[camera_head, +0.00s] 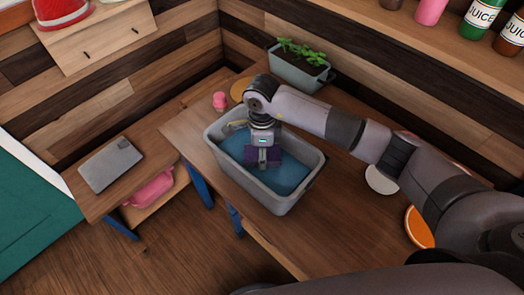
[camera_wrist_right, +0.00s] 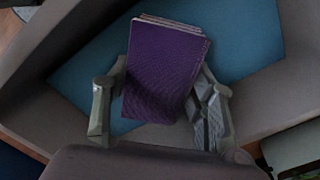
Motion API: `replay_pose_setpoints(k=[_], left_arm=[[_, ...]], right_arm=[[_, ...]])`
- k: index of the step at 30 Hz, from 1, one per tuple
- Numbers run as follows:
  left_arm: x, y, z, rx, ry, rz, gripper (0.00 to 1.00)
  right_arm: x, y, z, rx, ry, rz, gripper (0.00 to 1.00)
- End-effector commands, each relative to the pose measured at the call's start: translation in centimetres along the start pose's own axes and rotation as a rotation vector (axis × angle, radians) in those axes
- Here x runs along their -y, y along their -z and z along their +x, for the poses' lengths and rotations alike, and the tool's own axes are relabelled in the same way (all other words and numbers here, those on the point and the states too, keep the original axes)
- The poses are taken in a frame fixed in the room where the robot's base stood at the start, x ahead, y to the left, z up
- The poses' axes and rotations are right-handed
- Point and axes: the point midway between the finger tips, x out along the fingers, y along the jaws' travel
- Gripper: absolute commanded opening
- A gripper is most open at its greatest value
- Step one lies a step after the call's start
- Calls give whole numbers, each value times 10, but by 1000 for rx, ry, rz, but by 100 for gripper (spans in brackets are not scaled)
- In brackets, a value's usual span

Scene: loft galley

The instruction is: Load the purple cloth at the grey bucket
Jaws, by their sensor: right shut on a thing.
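The grey bucket (camera_head: 282,203) stands on the wooden table, with a blue surface inside it. My right gripper (camera_head: 263,160) reaches down into the bucket from above. It is shut on the purple cloth (camera_head: 250,157), which looks folded. In the right wrist view the cloth (camera_wrist_right: 165,70) sits between the two fingers (camera_wrist_right: 160,115), over the blue inside of the bucket (camera_wrist_right: 75,75). I cannot tell whether the cloth touches the bottom. My left gripper is not in view.
A planter (camera_head: 298,72) stands behind the bucket, and a small pink object (camera_head: 219,100) is at its back left. A white round thing (camera_head: 381,180) and an orange round thing (camera_head: 418,228) lie to the right. The table front is clear.

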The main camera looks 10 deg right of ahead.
Motion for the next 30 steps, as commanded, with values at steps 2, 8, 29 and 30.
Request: replay_pose_setpoints(k=[2, 8, 29, 30], left_arm=[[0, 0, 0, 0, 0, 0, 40], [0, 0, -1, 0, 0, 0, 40], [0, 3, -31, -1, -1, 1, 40], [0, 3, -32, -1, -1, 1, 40]], right_arm=[[-2, 0, 2, -3, -5, -1, 29], [-2, 1, 0, -3, -5, -1, 29], [0, 0, -56, -1, -1, 0, 29], [0, 0, -59, -1, -1, 0, 29]])
